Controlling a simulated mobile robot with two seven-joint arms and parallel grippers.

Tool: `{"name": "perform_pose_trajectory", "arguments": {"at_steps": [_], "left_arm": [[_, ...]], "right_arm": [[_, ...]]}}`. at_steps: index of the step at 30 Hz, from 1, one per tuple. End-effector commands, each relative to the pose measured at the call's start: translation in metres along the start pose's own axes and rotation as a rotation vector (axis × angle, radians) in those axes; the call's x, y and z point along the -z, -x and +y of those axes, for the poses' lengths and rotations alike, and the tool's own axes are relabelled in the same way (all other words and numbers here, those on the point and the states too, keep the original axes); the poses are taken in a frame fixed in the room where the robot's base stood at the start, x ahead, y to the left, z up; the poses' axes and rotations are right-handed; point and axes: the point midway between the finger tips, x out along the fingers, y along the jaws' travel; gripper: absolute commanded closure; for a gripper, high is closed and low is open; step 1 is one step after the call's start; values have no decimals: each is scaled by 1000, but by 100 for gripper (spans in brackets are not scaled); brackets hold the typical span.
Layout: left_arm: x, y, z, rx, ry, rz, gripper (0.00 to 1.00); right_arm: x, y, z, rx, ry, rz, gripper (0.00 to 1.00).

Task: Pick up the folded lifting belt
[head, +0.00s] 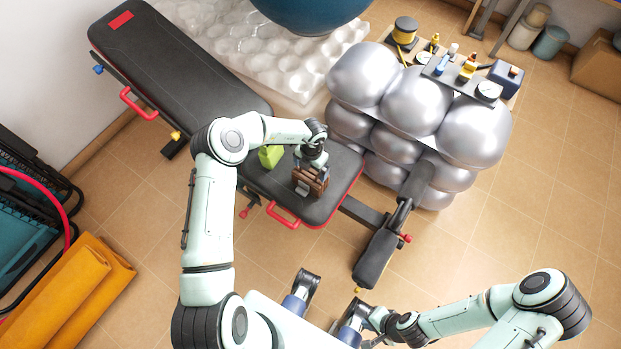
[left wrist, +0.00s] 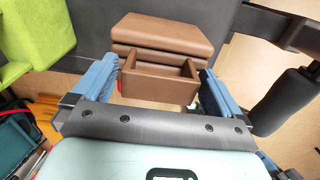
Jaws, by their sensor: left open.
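The folded lifting belt (head: 318,184) is a brown, layered bundle lying on the black seat of the bench (head: 330,205). In the left wrist view the belt (left wrist: 162,35) has a flat top layer and an open loop at the near side. My left gripper (head: 308,178) is over the seat at the belt, partly covering it in the head view. Its blue fingers (left wrist: 157,78) stand open, one on each side of the belt's near loop, with a gap visible at the left finger. My right gripper (head: 370,338) is low at the bottom of the head view, away from the belt; its fingers are unclear.
A bright green object (head: 270,156) sits on the seat left of the belt. Silver rounded cushions (head: 415,100) carrying a tray of small items stand right of the bench. Yellow folded mats (head: 75,295) lie at lower left.

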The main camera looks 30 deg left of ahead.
Motion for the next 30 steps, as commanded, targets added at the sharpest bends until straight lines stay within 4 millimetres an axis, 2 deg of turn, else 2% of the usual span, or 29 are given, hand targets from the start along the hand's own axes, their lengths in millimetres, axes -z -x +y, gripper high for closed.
{"name": "perform_pose_trajectory", "arguments": {"at_steps": [2,3,5,9,12,23,30], "left_arm": [[0,1,0,0,0,0,0],[0,1,0,0,0,0,6],[0,1,0,0,0,0,26],[0,1,0,0,0,0,72],[0,1,0,0,0,0,100],[-1,7,0,0,0,-3,100],[-2,35,1,-1,1,-5,100]], "right_arm": [[0,0,0,0,0,0,100],[0,0,0,0,0,0,100],[0,0,0,0,0,0,100],[0,0,0,0,0,0,100],[0,0,0,0,0,0,100],[0,1,0,0,0,0,100],[-2,5,-1,-1,0,-5,100]]}}
